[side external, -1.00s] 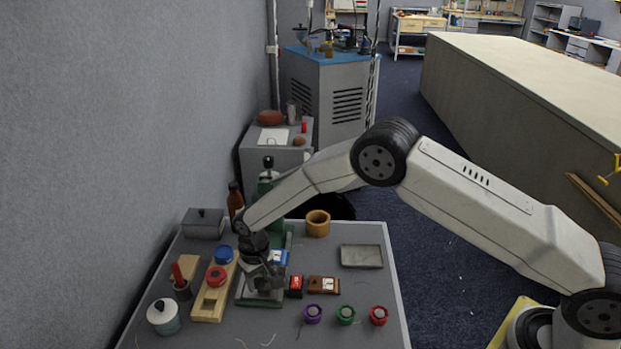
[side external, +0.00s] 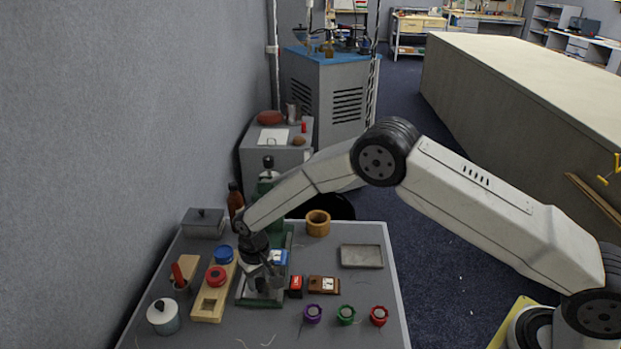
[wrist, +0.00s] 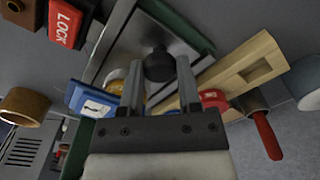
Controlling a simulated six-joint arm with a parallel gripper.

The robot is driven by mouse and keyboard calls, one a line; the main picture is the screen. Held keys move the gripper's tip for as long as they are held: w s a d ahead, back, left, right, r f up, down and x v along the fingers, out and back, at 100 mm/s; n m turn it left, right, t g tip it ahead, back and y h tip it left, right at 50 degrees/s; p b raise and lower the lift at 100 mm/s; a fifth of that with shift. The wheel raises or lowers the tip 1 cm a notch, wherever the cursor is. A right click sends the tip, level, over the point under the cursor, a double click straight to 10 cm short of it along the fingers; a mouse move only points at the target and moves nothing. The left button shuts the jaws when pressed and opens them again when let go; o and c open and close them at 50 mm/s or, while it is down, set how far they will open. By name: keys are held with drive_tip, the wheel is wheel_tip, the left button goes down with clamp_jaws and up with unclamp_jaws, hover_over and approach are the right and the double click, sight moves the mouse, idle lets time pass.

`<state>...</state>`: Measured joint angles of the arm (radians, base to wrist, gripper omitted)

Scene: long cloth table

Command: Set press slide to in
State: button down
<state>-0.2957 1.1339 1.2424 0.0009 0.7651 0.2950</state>
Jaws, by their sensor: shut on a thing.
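The press has a green base (side external: 262,304) on the grey table, and its green upper part stands behind my arm in the side view. Its metal slide plate (wrist: 187,48) shows in the wrist view, with a black knob (wrist: 158,66) on it. My gripper (wrist: 159,72) points down over the plate with a finger on each side of the knob, shut on it. In the side view my gripper (side external: 264,283) is low over the press base and hides the knob and much of the slide.
A wooden rack (side external: 209,303) with a red knob (side external: 216,276) and a blue knob (side external: 224,254) stands close left. A metal tray (side external: 361,257) lies farther right.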

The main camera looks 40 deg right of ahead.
idle(0.6)
drive_tip(key=shift+w+d+r, duration=0.1)
drive_tip(key=shift+w+d, duration=2.4)
drive_tip(key=shift+w, duration=0.05)
drive_tip(key=shift+c, duration=1.5)
unclamp_jaws()
drive_tip(key=shift+r, duration=3.85)
